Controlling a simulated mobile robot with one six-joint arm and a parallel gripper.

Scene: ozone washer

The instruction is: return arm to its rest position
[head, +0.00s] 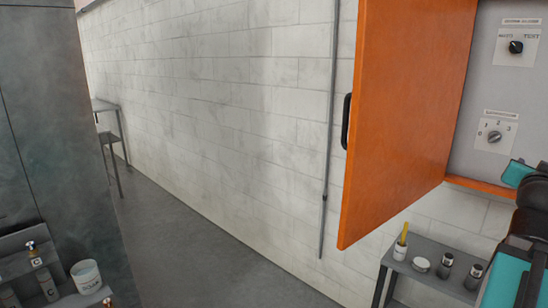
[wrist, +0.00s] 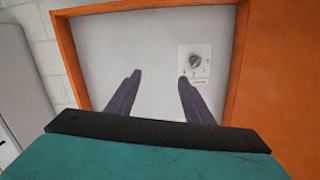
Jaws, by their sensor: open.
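My gripper (wrist: 160,78) shows in the wrist view with its two dark fingers spread apart and nothing between them. It points at the grey panel (wrist: 110,55) inside an orange-framed cabinet. A rotary knob (wrist: 196,60) on a white plate is just beyond the right finger; I cannot tell the exact gap. In the head view part of my arm (head: 522,262) shows at the lower right edge, below the panel (head: 470,130). The gripper's fingers are not visible there. The panel carries an upper knob (head: 515,47) and a lower knob (head: 494,137).
The orange cabinet door (head: 405,120) stands open, with a black handle (head: 346,121). A grey shelf (head: 425,275) below holds a yellow item and small jars. A dark cabinet (head: 60,120) is at left, near a white cup (head: 87,277). The floor (head: 190,235) between is clear.

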